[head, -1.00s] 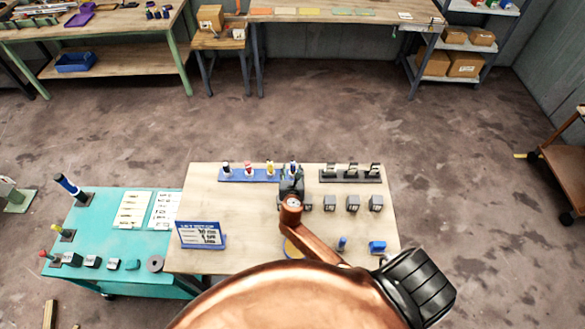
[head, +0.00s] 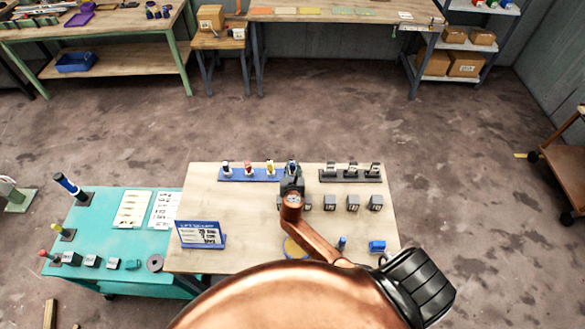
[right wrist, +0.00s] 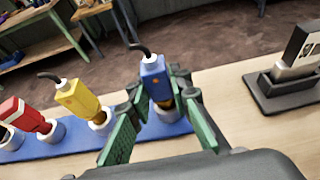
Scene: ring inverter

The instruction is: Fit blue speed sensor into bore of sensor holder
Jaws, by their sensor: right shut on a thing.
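The blue speed sensor (right wrist: 154,82), with a black cable on its white top, is at the right end of the blue rack (right wrist: 65,156). My right gripper (right wrist: 160,110) has its green-padded fingers around the sensor and is shut on it. The sensor's lower end is partly hidden by the fingers. A white socket shows below it; I cannot tell whether the sensor is still seated there. In the head view my right gripper (head: 292,182) is at the rack's right end. I cannot tell for sure which part is the sensor holder. My left gripper is not in view.
A yellow sensor (right wrist: 77,98) and a red sensor (right wrist: 24,115) stand in the rack, left of the blue one. A black rack (head: 349,180) is to the right.

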